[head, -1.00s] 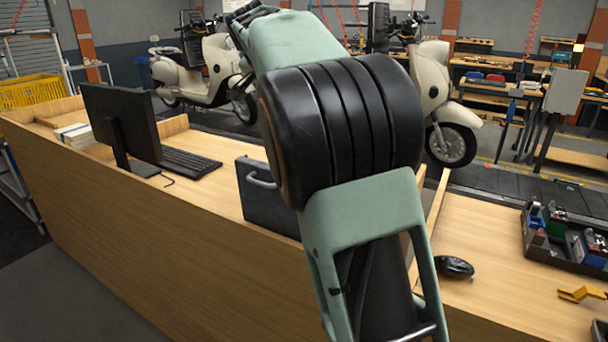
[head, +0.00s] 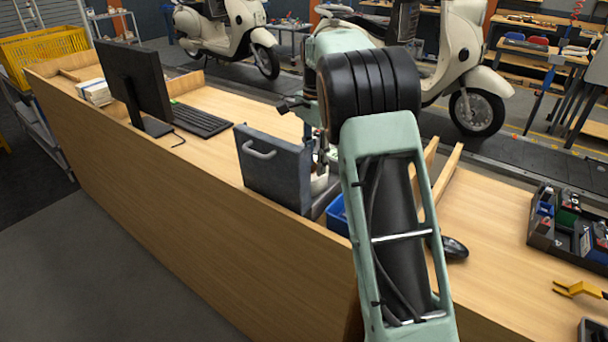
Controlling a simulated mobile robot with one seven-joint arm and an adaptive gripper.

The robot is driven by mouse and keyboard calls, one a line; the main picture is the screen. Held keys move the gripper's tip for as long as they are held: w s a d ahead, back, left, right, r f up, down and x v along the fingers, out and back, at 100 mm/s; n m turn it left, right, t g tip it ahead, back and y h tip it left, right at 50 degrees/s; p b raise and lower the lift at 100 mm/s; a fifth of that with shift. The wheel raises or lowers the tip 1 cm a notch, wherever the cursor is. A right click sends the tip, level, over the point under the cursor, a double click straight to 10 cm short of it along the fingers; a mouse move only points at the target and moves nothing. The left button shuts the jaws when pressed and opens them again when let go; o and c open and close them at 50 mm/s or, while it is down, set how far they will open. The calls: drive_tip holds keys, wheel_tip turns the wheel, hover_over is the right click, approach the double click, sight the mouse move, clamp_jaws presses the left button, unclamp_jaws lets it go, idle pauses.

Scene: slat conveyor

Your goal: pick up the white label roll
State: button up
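A small whitish item (head: 320,183) shows on the desk between the dark grey case and my arm. It is mostly hidden, and I cannot tell whether it is the white label roll. No other clear label roll shows. My arm reaches over the desk and its far end points down behind the case. My gripper (head: 319,152) seems to be the dark narrow part just above the whitish item, largely hidden by the case and my arm. Its fingers are too small and covered to show whether they are open or shut, or touching anything.
The dark grey case (head: 273,168) stands upright at the desk's near edge. A blue bin (head: 338,215) sits right of it. A monitor (head: 134,80) and keyboard (head: 202,119) are at left. A black mouse (head: 454,248) and a parts tray (head: 570,225) are at right, with bare desk between.

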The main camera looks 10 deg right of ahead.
sight(315, 176)
drive_tip(key=shift+w+d+f+p, duration=0.1)
drive_tip(key=shift+f+p, duration=0.25)
drive_tip(key=shift+f, duration=2.75)
drive_tip(key=shift+c, duration=0.6)
clamp_jaws()
